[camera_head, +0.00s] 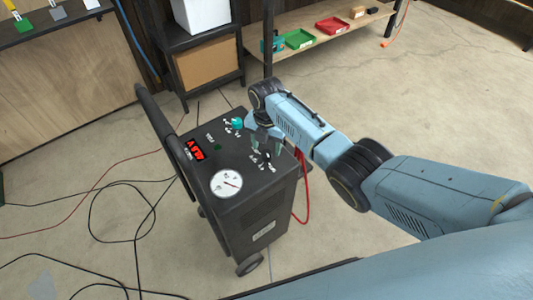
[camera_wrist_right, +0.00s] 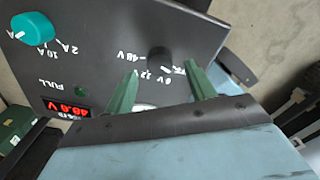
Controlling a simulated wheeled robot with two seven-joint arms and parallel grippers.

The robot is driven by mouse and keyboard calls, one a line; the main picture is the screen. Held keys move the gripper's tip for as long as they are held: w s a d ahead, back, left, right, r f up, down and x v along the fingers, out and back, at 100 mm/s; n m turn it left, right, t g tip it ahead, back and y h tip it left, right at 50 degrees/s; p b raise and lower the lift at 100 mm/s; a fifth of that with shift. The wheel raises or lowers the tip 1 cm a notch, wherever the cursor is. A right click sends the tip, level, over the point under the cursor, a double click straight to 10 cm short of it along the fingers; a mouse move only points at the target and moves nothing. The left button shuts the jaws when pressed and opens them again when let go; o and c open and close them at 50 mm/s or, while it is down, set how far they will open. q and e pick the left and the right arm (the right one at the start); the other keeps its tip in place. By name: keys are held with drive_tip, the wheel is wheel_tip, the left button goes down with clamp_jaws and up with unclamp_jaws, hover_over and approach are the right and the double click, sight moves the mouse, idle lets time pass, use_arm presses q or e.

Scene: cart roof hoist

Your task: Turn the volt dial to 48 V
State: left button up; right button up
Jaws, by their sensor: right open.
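The volt dial (camera_wrist_right: 159,60) is a small black knob on the cart's dark top panel, with white voltage marks around it. A "48 V" mark lies to its left in the right wrist view; I cannot tell where the dial points. My right gripper (camera_wrist_right: 162,72) is open, its two green fingers spread to either side of the dial; I cannot tell whether they touch it. In the head view my right gripper (camera_head: 268,144) is over the right part of the cart's panel (camera_head: 215,165) and partly hides the dial. My left gripper is not in view.
A teal amp knob (camera_wrist_right: 32,29), a green FULL light (camera_wrist_right: 80,91) and a red lit display (camera_wrist_right: 66,110) share the panel. A white gauge (camera_head: 226,183) sits near its front. Cables (camera_head: 120,210) lie on the floor at left. Shelves stand behind.

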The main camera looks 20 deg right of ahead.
sight(266, 153)
drive_tip(key=shift+f+b, duration=0.5)
drive_tip(key=shift+f, duration=1.1)
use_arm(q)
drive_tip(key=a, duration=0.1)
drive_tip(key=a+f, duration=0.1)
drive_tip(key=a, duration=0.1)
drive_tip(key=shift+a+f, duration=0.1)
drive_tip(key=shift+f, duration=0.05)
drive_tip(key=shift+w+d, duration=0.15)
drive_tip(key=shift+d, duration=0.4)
use_arm(e)
drive_tip(key=c, duration=1)
